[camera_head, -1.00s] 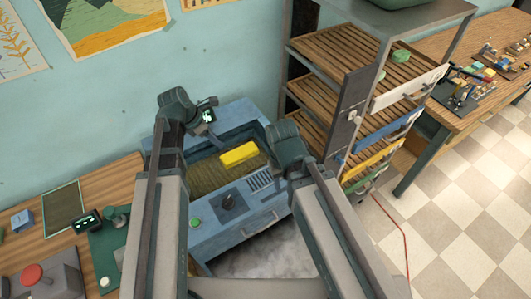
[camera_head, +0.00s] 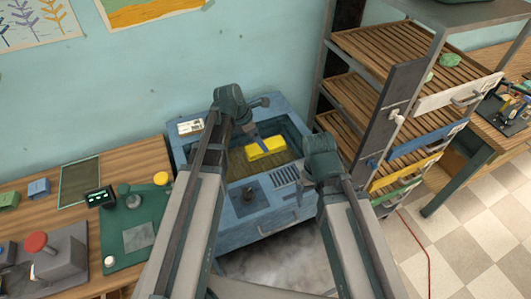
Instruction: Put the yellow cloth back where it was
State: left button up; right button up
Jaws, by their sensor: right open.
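A yellow block-like thing, apparently the folded yellow cloth (camera_head: 272,149), lies in the sunken basin of the blue unit (camera_head: 250,206). A narrow blue-grey part crosses its top. My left gripper (camera_head: 256,115) hangs over the back left of the basin, close to the cloth. Its fingertips are too small and dark to show whether they touch it. My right gripper (camera_head: 325,168) is over the right edge of the blue unit, to the right of the cloth and apart from it. It is open and seems empty.
A shelf rack (camera_head: 372,90) with wooden slats and coloured drawer fronts stands close on the right. A wooden table (camera_head: 42,218) on the left carries a green board (camera_head: 150,215), a red button box (camera_head: 60,258) and small blocks. A white label box (camera_head: 190,127) sits on the unit's back left corner.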

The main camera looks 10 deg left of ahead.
pick_arm(q)
jog(key=shift+w+b+x, duration=0.15)
jog(key=shift+b+x, duration=0.85)
jog(key=shift+x, duration=0.15)
jog(key=shift+w+b+x, duration=0.2)
jog(key=shift+b+x, duration=0.8)
jog(key=shift+x, duration=0.15)
jog(key=shift+w+d+f+b, duration=0.1)
jog(key=shift+f+b, duration=0.25)
jog(key=shift+r, duration=0.1)
jog(key=c, duration=1.3)
